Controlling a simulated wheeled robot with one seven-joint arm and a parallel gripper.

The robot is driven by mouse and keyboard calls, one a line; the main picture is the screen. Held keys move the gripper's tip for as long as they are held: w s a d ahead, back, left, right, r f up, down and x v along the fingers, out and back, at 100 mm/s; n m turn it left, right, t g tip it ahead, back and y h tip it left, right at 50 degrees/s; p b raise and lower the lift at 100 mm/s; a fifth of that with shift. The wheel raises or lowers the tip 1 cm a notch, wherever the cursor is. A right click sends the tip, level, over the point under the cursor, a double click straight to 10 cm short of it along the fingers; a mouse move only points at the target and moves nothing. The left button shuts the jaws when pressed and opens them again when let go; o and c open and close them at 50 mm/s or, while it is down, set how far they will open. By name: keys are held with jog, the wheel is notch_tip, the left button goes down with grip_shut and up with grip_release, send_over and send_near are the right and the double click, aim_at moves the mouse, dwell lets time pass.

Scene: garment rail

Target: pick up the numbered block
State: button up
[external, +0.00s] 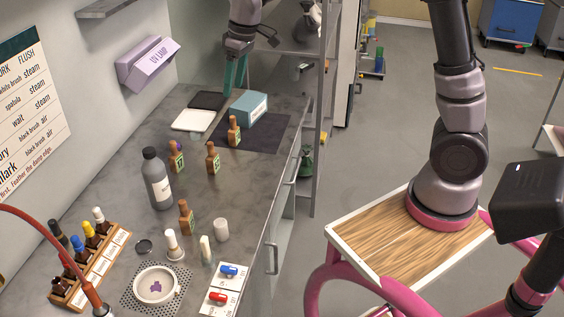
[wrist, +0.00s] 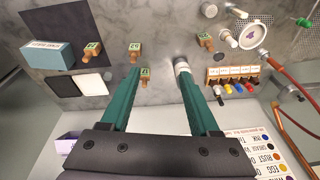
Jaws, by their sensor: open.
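In the external view one (external: 234,131) is by the teal box, one (external: 212,158) mid-bench, one (external: 176,158) near the wall and one (external: 186,217) nearer the front. In the wrist view one block (wrist: 146,80) appears between my fingers, close to the left one; others are beyond at left (wrist: 92,48), centre (wrist: 135,51) and right (wrist: 206,41). My gripper (external: 233,88) has teal fingers, open and empty, above the bench's far end.
A teal box (external: 249,109), white pad (external: 192,120) and black pad (external: 207,100) are at the far end.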

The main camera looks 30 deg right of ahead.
jog(key=a+f+n, duration=0.3)
jog(key=a+f, duration=0.5)
jog(key=a, duration=0.2)
jog(key=n+g+h, duration=0.1)
jog(key=n+h, duration=0.1)
send_over(182, 201)
notch_tip(182, 201, down, 9)
jog(key=f, duration=0.5)
jog(key=shift+w+d+f, duration=0.1)
jog(key=shift+d, duration=0.1)
jog(key=f, duration=0.5)
jog(key=shift+a+f, duration=0.25)
jog(key=shift+f, duration=0.05)
grip_shut()
